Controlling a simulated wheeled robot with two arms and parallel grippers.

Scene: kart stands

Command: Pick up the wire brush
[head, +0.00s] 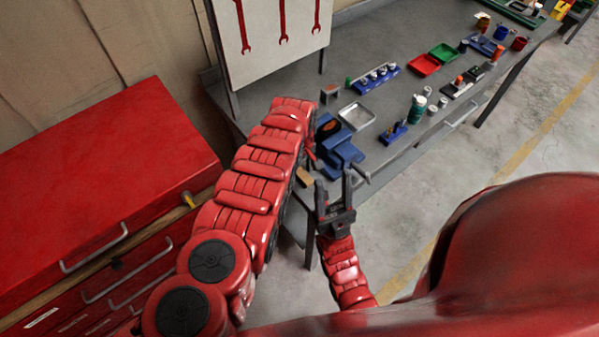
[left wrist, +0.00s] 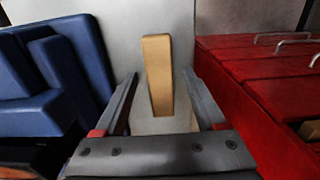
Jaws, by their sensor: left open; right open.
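A tan wooden piece, which looks like the wire brush (left wrist: 158,75), stands out between the fingers of my left gripper (left wrist: 160,82) in the left wrist view. The fingers are open, one on each side of it, and I see no grip. No bristles show. In the head view the tan wire brush (head: 305,178) lies at the near left end of the grey workbench, partly hidden by my left arm. My right gripper (head: 334,192) is open and empty, just right of the brush at the bench's near edge.
A blue vise (head: 340,148) stands right beside the brush; it also shows in the left wrist view (left wrist: 65,75). A red tool cabinet (head: 95,180) stands on the left. A metal tray (head: 357,116), a blue socket rack (head: 376,78) and a teal container (head: 418,108) sit farther along the bench.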

